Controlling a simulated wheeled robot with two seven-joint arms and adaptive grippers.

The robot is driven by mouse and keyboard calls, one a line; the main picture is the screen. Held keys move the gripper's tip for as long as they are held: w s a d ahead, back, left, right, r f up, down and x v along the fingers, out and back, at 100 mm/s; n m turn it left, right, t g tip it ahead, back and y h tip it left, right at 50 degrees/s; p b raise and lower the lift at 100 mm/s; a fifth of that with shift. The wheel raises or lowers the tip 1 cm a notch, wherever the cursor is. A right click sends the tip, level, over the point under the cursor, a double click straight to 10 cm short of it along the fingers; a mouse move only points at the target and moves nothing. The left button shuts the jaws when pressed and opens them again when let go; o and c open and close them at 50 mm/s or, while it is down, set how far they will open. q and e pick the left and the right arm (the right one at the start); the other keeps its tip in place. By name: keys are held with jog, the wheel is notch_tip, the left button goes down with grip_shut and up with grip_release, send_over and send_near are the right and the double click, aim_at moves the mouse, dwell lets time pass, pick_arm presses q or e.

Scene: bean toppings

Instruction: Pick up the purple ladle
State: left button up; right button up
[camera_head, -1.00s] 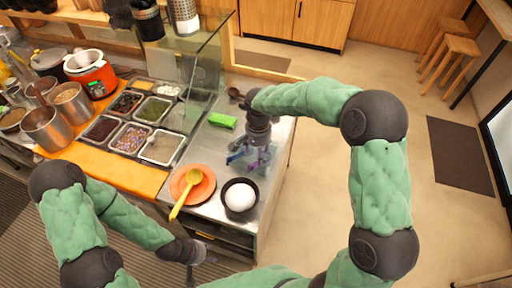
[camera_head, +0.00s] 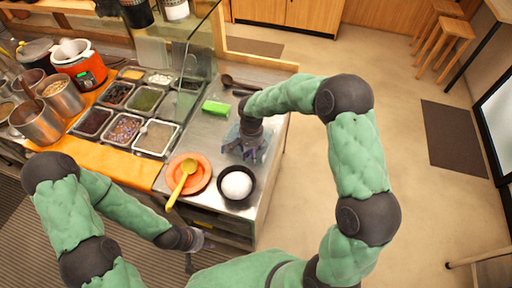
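My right gripper (camera_head: 246,150) points down at the counter, behind the black bowl and to the right of the green block. Purple and bluish parts show around its fingertips; I cannot tell which belong to the purple ladle and which to the fingers. Whether it is open or shut is unclear. My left gripper (camera_head: 190,262) hangs low in front of the counter, away from the objects, and its finger opening is too small to read. A yellow ladle (camera_head: 183,182) rests on the orange plate (camera_head: 203,173).
A black bowl (camera_head: 251,193) with a white round content stands near the counter's front edge. A green block (camera_head: 216,107) and a dark brown ladle (camera_head: 228,80) lie farther back. Topping trays (camera_head: 157,137) and a glass guard (camera_head: 198,60) are to the left.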

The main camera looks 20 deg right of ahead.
jog(key=shift+f, duration=0.6)
grip_shut()
jog(key=shift+r, duration=0.1)
